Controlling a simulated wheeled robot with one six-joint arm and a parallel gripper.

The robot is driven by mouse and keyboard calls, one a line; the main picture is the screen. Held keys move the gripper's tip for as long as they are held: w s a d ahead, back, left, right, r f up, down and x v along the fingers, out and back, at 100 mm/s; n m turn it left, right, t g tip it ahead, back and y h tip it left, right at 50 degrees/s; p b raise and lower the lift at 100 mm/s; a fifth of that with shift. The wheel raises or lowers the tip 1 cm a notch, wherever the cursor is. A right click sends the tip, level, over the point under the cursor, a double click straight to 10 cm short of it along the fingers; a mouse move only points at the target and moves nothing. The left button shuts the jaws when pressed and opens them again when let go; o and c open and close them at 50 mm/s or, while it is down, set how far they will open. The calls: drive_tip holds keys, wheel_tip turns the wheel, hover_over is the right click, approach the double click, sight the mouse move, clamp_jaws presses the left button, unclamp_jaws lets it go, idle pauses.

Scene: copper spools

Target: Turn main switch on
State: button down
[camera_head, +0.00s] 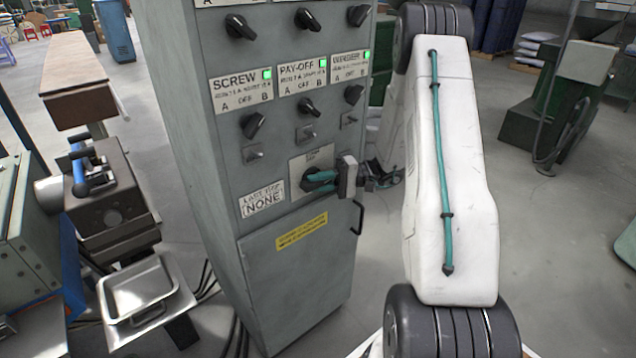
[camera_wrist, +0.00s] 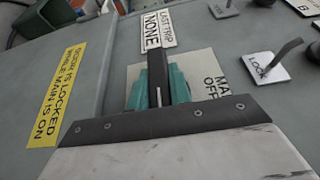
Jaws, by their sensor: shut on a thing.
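The main switch has a black handle (camera_wrist: 157,68) on a pale plate (camera_head: 298,168) low on the grey control cabinet's front. My gripper (camera_wrist: 158,90) is shut on this handle, with a teal finger on each side of it in the wrist view. In the head view my gripper (camera_head: 320,178) reaches the switch from the right and hides part of it. The plate's lettering (camera_wrist: 211,88) shows "MA" and "OFF" in part; the rest is covered. I cannot tell the handle's exact setting.
The cabinet (camera_head: 215,170) carries several black knobs above, with green lamps lit at SCREW, PAY-OFF and a third label. A "LAST TRIP NONE" label (camera_head: 262,200) is left of the switch. A yellow notice (camera_head: 301,231) and door handle (camera_head: 358,217) are below.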

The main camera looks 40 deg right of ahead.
sight(329, 181)
idle(0.4)
drive_tip(key=c, duration=1.3)
unclamp_jaws()
drive_tip(key=shift+d, duration=0.15)
drive_tip(key=v, duration=0.7)
drive_tip(key=shift+f, duration=0.1)
drive_tip(key=shift+s+d, duration=0.15)
drive_tip(key=shift+d, duration=0.2)
drive_tip(key=shift+s, duration=0.1)
